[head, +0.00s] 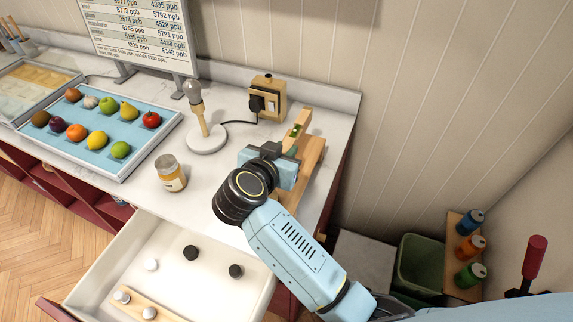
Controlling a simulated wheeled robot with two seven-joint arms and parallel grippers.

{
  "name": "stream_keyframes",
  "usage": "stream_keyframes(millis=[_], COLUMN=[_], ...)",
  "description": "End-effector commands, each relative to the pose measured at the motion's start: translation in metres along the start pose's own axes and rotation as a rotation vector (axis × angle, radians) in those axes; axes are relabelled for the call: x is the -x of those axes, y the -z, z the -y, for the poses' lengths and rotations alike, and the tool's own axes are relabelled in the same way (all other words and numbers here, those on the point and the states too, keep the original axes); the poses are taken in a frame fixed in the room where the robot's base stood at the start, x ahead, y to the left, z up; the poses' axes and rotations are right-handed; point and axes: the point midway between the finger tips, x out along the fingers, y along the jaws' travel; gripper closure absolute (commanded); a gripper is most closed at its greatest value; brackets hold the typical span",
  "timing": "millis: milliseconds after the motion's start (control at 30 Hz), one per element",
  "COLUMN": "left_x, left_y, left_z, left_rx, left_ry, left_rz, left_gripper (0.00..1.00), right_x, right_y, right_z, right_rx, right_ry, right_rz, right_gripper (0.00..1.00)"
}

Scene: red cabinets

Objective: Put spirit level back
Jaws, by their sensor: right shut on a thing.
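The spirit level (300,121), a wooden bar with a small green vial, is at the right end of the white counter. My right gripper (288,153) is shut on its near end, and the gripper body hides that part. The level lies over or just beside a light wooden block or holder (312,157); I cannot tell whether they touch. My left gripper is not in view.
An open white drawer (205,268) with knobs juts out below the counter. A jar (170,173), a lamp (206,138), a wooden switch box (268,97) and a blue fruit tray (137,166) stand left of the gripper. A green bin (420,262) is right.

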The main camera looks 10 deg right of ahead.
Motion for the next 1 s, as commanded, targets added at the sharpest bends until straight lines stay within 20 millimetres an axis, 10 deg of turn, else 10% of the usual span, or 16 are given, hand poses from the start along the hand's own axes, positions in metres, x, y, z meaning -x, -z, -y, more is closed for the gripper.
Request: stream_keyframes(millis=[867,900,1000], left_x=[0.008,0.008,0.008], left_y=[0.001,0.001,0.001], left_z=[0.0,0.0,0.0], left_rx=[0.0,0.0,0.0], left_ry=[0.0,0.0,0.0], left_rz=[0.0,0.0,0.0], left_gripper=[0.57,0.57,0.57], right_x=[-0.022,-0.022,-0.022], right_y=[-0.053,-0.053,-0.053], right_z=[0.0,0.0,0.0], right_rx=[-0.001,-0.001,-0.001], right_ry=[0.0,-0.001,0.0], right_rz=[0.0,0.001,0.001], right_gripper=[1.0,0.74,0.61])
